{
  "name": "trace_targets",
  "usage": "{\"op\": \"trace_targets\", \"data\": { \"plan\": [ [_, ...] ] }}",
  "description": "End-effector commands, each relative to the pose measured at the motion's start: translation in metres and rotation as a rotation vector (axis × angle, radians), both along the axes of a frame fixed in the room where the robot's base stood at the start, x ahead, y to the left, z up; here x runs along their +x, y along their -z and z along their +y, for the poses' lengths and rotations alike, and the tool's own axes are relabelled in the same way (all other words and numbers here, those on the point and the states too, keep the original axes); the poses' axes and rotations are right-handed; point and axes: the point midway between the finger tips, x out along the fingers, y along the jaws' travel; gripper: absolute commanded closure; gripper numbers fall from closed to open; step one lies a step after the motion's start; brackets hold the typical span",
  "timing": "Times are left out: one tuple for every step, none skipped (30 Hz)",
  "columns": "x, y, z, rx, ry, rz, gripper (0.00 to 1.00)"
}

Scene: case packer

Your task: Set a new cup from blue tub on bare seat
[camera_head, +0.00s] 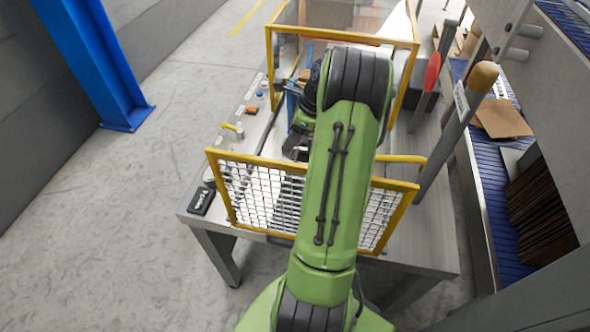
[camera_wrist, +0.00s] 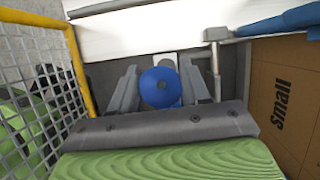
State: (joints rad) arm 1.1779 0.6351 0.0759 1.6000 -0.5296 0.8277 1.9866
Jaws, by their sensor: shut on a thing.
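My gripper (camera_wrist: 160,88) shows in the wrist view, with a grey finger on each side of a round blue cup (camera_wrist: 160,76). In the head view my green arm reaches over the caged table and covers most of the work area. The cup cannot be made out there. I cannot make out the blue tub or the bare seat for certain in either view.
A yellow-framed mesh guard (camera_head: 262,195) stands at the table's front; its mesh is close at left in the wrist view (camera_wrist: 40,75). A cardboard box marked "small" (camera_wrist: 285,100) is close at right. A clear-panelled yellow frame (camera_head: 343,38) stands behind. A blue roller conveyor (camera_head: 490,200) runs at right.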

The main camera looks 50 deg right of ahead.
Motion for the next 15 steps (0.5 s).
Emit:
{"op": "trace_targets", "data": {
  "plan": [
    [-0.003, 0.001, -0.003, 0.0, 0.029, 0.0, 0.83],
    [-0.004, 0.003, -0.004, 0.0, 0.04, 0.0, 0.83],
    [-0.004, 0.008, -0.005, 0.002, 0.047, 0.001, 0.83],
    [-0.004, 0.014, -0.005, 0.002, 0.046, 0.002, 0.83],
    [-0.004, 0.02, -0.004, 0.004, 0.045, 0.003, 0.83],
    [-0.004, 0.03, -0.004, 0.004, 0.045, 0.003, 0.83],
    [-0.004, 0.037, -0.004, 0.004, 0.044, 0.004, 0.83],
    [-0.005, 0.044, -0.004, 0.004, 0.045, 0.004, 0.83],
    [-0.004, 0.052, -0.004, 0.003, 0.044, 0.003, 0.83],
    [-0.004, 0.056, -0.004, 0.003, 0.043, 0.003, 0.83],
    [-0.004, 0.061, -0.004, 0.003, 0.042, 0.003, 0.83],
    [-0.004, 0.068, -0.004, 0.004, 0.042, 0.003, 0.83],
    [-0.004, 0.074, -0.004, 0.003, 0.042, 0.004, 0.83],
    [-0.004, 0.081, -0.004, 0.004, 0.042, 0.004, 0.83],
    [-0.004, 0.09, -0.004, 0.003, 0.042, 0.003, 0.83]
  ]
}}
